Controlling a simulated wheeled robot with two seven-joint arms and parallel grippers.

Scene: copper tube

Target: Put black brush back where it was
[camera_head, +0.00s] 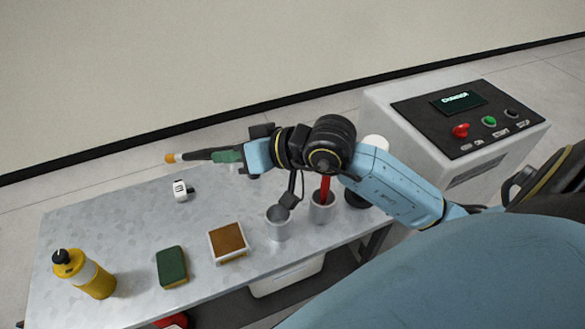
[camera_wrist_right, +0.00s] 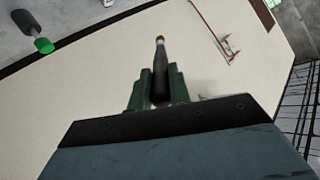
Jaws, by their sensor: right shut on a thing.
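The black brush (camera_head: 200,155) has an orange-brown tip and sticks out to the left from my right gripper (camera_head: 228,156), which is shut on it. It is held above the far edge of the table, roughly level. In the right wrist view the brush (camera_wrist_right: 160,66) lies between the green fingers of my right gripper (camera_wrist_right: 154,86), tip pointing away. A grey cup (camera_head: 278,224) on the table looks empty. A second grey cup (camera_head: 321,209) beside it holds a red-handled tool (camera_head: 325,188). My left gripper is not in view.
The grey table (camera_head: 120,215) carries a yellow bottle (camera_head: 90,275), a green sponge (camera_head: 172,266), a brown-topped square box (camera_head: 228,242) and a small white item (camera_head: 180,190). A control box (camera_head: 470,120) with buttons stands right. The table's back left is mostly clear.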

